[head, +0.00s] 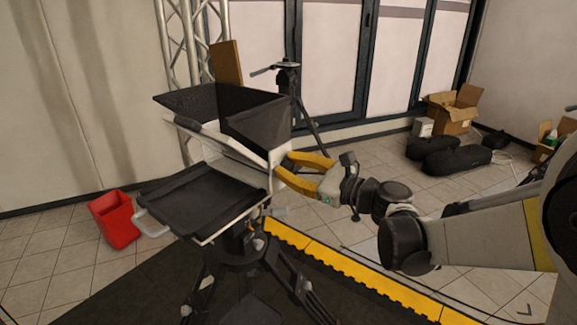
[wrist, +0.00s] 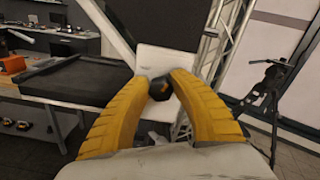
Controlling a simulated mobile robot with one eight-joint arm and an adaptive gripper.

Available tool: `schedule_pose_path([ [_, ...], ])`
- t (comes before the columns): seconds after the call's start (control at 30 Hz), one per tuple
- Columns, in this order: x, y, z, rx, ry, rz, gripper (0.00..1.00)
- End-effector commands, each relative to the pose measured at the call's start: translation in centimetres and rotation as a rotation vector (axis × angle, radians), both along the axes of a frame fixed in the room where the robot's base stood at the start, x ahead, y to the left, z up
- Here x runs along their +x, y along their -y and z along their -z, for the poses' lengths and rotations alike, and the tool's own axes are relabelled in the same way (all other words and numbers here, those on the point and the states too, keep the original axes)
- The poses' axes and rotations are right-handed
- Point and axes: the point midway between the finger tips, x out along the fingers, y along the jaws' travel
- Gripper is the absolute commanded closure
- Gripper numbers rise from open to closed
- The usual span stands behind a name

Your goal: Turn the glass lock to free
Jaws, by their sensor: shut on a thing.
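A teleprompter with a black hood (head: 215,102) and a flat black tray (head: 200,200) stands on a tripod. My gripper (head: 281,170) reaches the right side of the teleprompter from the right. In the wrist view my yellow fingers (wrist: 160,80) close around the knob from both sides. In the head view the fingers and bracket hide the knob. I cannot read the lock's position.
A red bin (head: 114,219) stands on the floor at left. The tripod legs (head: 285,280) spread below the teleprompter. Another tripod (head: 289,80) stands behind. Black bags (head: 455,160) and a cardboard box (head: 452,110) lie at back right. Yellow edging (head: 350,275) borders the dark mat.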

Motion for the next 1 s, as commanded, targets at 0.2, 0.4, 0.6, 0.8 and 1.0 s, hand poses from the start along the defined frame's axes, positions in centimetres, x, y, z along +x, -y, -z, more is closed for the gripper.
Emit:
schedule_pose_path([
  [0.2, -0.07, -0.11, 0.02, -0.125, 0.162, 0.0, 1.0],
  [0.4, -0.14, -0.16, 0.08, -0.242, 0.312, 0.0, 1.0],
  [0.6, -0.18, -0.19, 0.16, -0.359, 0.462, 0.0, 1.0],
  [0.8, -0.22, -0.22, 0.24, -0.475, 0.61, 0.0, 1.0],
  [1.0, -0.24, -0.24, 0.32, -0.579, 0.744, 0.0, 1.0],
])
